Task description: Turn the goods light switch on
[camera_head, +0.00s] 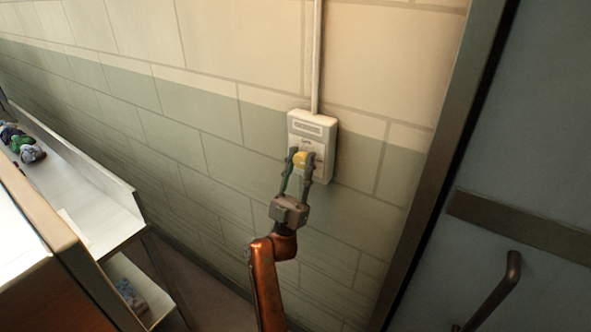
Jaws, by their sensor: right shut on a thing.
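The light switch is a white wall box (315,125) on the tiled wall, with a conduit running up from it. A small yellow part (300,158) shows on its front, between my fingers. My right gripper (301,160) reaches up from below on its orange arm. Its two fingertips are at the front of the box, shut on the yellow part. The fingers hide some of the box's lower front, and I cannot tell the position of the switch. My left gripper is not in view.
A door (520,170) with a bar handle (495,292) and a dark frame stands at the right. A white shelf (85,190) with several small dark and green items (22,143) is at the left. The wall around the box is clear.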

